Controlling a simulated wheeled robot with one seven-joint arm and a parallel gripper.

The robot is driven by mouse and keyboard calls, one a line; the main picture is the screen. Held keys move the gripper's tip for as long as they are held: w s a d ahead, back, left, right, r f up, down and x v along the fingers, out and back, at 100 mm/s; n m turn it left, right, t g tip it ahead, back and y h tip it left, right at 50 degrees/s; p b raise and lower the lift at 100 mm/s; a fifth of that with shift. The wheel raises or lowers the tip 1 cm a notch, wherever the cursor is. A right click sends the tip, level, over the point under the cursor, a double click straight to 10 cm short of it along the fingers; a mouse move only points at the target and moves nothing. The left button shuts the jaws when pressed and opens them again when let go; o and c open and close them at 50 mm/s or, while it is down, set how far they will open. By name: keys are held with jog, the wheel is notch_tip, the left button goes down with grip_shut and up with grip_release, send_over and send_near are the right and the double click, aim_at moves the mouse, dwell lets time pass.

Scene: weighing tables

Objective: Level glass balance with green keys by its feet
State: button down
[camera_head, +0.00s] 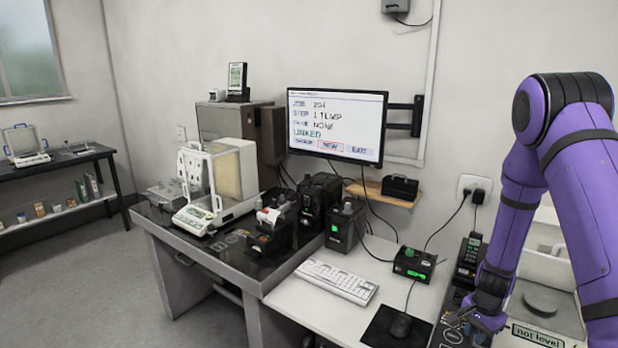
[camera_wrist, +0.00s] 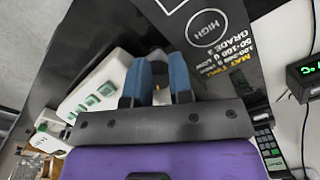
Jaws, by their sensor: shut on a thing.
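The glass balance (camera_head: 545,325) stands at the right edge of the head view, partly hidden by my arm, with a "not level" label at its front. In the wrist view its white body with green keys (camera_wrist: 98,97) lies left of my fingers. My gripper (camera_head: 487,322) is low beside the balance's left front corner. The level bubble cannot be made out.
A dark printed mat (camera_wrist: 215,35) lies under the balance. A black handset (camera_head: 469,255) and a box with a green display (camera_head: 413,263) stand left of my arm. A mouse (camera_head: 401,325) and keyboard (camera_head: 337,281) lie farther left. Another glass balance (camera_head: 198,218) stands on the left table.

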jog(key=shift+s+a+f, duration=0.15)
jog(key=shift+a+f, duration=0.25)
jog(key=shift+s+a, duration=0.1)
jog(key=shift+a, duration=0.1)
jog(key=r, duration=0.5)
jog(key=shift+d+r, duration=0.2)
jog(key=shift+r, duration=0.2)
